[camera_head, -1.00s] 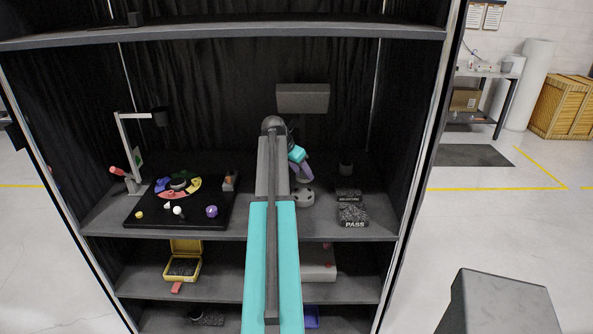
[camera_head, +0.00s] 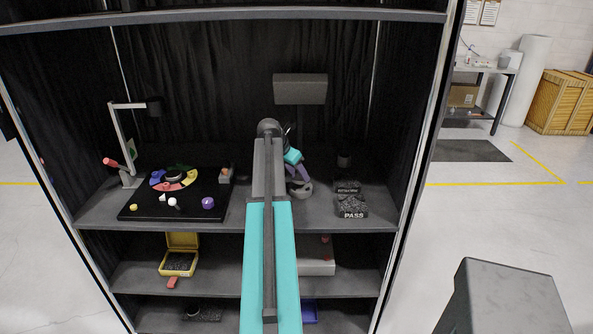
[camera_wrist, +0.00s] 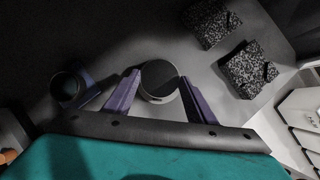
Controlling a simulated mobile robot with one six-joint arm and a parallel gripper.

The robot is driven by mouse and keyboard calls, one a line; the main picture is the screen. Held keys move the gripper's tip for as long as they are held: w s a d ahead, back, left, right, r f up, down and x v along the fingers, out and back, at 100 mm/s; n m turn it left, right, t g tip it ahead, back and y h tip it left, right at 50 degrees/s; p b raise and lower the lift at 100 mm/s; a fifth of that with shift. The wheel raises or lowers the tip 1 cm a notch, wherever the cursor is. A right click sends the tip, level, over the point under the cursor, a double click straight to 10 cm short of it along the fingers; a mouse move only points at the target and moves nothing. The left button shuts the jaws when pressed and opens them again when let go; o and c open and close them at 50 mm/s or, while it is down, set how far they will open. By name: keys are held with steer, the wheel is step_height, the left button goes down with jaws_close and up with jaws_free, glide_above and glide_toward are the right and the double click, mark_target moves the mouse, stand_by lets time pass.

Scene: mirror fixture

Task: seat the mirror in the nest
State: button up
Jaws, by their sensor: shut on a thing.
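My gripper (camera_wrist: 160,97) has two purple fingers and is shut on the mirror (camera_wrist: 160,74), a round dark disc with a pale rim. The fingers sit at either side of it in the wrist view. In the head view my gripper (camera_head: 299,184) is low over the middle shelf, right of my teal arm, around a pale round part (camera_head: 303,191). I cannot tell whether the mirror touches the shelf. A dark-centred ring (camera_wrist: 66,88) stands apart, left of the mirror in the wrist view. I cannot tell whether it is the nest. My arm hides part of the shelf.
Two speckled dark blocks, one marked PASS (camera_head: 352,207) and a smaller-looking one (camera_head: 346,187), lie right of my gripper. A black board (camera_head: 150,211) with coloured pieces and a lamp (camera_head: 128,140) stand at left. A dark cylinder (camera_head: 344,160) stands behind the blocks.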

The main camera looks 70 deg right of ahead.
steer(key=shift+f, duration=0.7)
steer(key=shift+s+p, duration=0.1)
steer(key=shift+p, duration=0.5)
stand_by(1.0)
steer(key=shift+f+p, duration=0.4)
steer(key=shift+f, duration=0.2)
stand_by(1.8)
steer(key=o, duration=1.6)
steer(key=shift+c, duration=0.2)
